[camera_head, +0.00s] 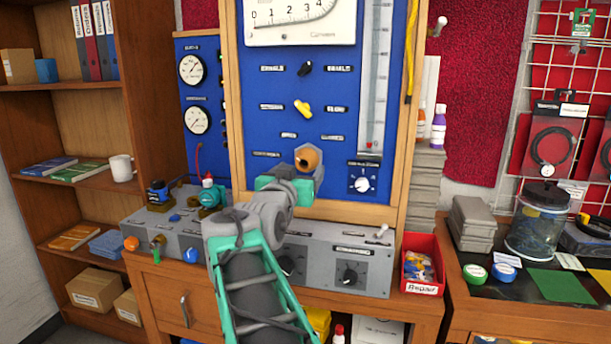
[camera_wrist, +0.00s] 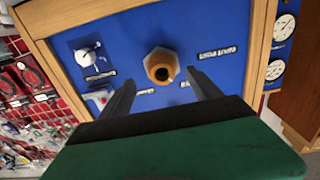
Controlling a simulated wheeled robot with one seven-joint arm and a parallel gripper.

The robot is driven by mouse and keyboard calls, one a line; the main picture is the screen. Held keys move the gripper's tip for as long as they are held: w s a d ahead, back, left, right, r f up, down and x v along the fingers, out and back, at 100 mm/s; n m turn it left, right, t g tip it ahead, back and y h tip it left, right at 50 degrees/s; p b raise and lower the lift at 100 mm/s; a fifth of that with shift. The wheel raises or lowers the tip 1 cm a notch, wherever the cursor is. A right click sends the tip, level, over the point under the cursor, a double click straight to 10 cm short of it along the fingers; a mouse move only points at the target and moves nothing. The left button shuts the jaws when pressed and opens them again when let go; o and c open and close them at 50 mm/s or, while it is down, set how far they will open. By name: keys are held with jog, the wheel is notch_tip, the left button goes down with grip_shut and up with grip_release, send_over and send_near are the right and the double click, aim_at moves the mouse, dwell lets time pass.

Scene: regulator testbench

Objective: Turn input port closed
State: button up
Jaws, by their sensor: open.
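A brass hexagonal port (camera_head: 308,158) with a round dark opening sits low on the blue panel (camera_head: 265,130). It also shows in the wrist view (camera_wrist: 161,66), where the picture is turned. I cannot read which label says input. A yellow knob (camera_head: 303,108) and a black knob (camera_head: 305,68) sit higher on the panel. My gripper (camera_head: 300,181) is in front of the panel just below the port, its fingertips hard to see there. In the wrist view its fingers (camera_wrist: 162,80) are open and empty, one on each side below the port, apparently apart from it.
A white dial (camera_head: 362,183) is right of the port, also in the wrist view (camera_wrist: 88,58). A grey control box (camera_head: 335,262) with knobs runs below the panel. A red bin (camera_head: 423,265) stands at its right. Green and blue fittings (camera_head: 208,195) stand at the left.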

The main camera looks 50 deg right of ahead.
aim_at(304, 166)
jog(key=p+x, duration=0.1)
jog(key=x, duration=0.5)
jog(key=shift+w+d, duration=0.3)
jog(key=c, duration=1.3)
jog(key=shift+f, duration=0.1)
jog(key=shift+c, duration=0.2)
